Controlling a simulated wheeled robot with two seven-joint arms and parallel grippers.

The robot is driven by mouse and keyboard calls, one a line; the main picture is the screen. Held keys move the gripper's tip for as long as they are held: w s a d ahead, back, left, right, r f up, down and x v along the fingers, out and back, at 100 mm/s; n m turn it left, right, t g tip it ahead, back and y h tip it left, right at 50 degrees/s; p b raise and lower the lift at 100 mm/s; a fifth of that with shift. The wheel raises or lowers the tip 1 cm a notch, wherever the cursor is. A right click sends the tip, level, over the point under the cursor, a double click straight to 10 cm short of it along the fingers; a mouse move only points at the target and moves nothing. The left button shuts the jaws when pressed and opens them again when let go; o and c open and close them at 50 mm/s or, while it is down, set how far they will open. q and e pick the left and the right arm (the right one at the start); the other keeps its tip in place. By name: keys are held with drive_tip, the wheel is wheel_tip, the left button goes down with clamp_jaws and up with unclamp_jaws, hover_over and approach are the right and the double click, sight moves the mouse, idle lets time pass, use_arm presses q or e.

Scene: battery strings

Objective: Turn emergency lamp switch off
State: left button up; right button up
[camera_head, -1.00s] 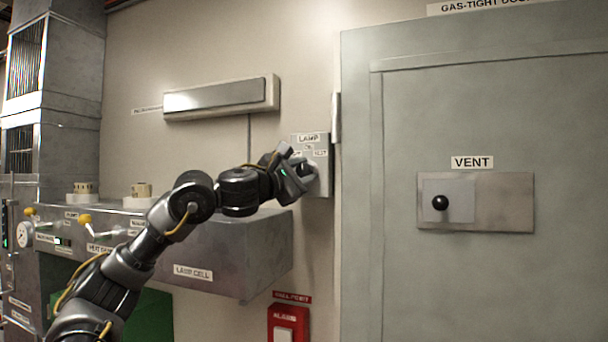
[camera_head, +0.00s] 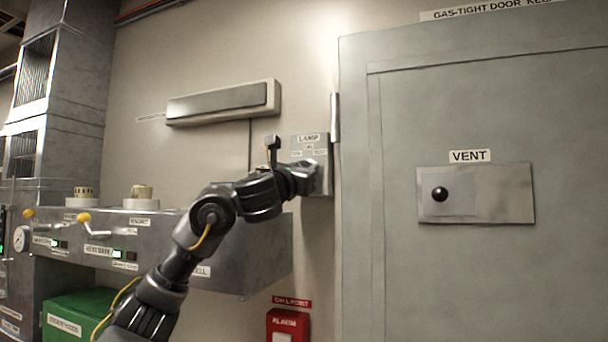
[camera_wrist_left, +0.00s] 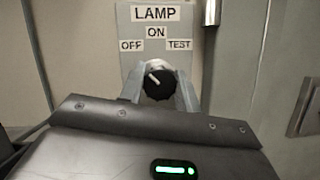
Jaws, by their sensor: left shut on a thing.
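The lamp switch panel (camera_head: 325,150) is a grey plate on the wall, left of the door. In the left wrist view its labels (camera_wrist_left: 155,14) read LAMP, ON at the top, OFF at left and TEST at right. Below them is a round black knob (camera_wrist_left: 158,88). Its white mark points up and left, toward OFF. My left gripper (camera_wrist_left: 160,86) is shut on the knob, one grey finger on each side. In the head view my left gripper (camera_head: 312,178) covers the knob. The long lamp fixture (camera_head: 222,101) above left has a dark grey cover.
A grey gas-tight door (camera_head: 440,270) with a VENT plate (camera_head: 505,195) fills the right. A grey lamp-cell box (camera_head: 262,250) juts out under the arm. A red alarm call point (camera_head: 287,323) is below the switch. Yellow-knobbed levers (camera_head: 84,217) are at left.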

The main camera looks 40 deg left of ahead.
use_arm(q)
drive_tip(key=shift+r+n, duration=0.1)
drive_tip(key=shift+n, duration=0.4)
drive_tip(key=o, duration=1)
drive_tip(key=shift+c, duration=0.2)
drive_tip(key=b+v, duration=0.5)
drive_tip(key=v, duration=0.6)
drive_tip(key=shift+w+d, duration=0.15)
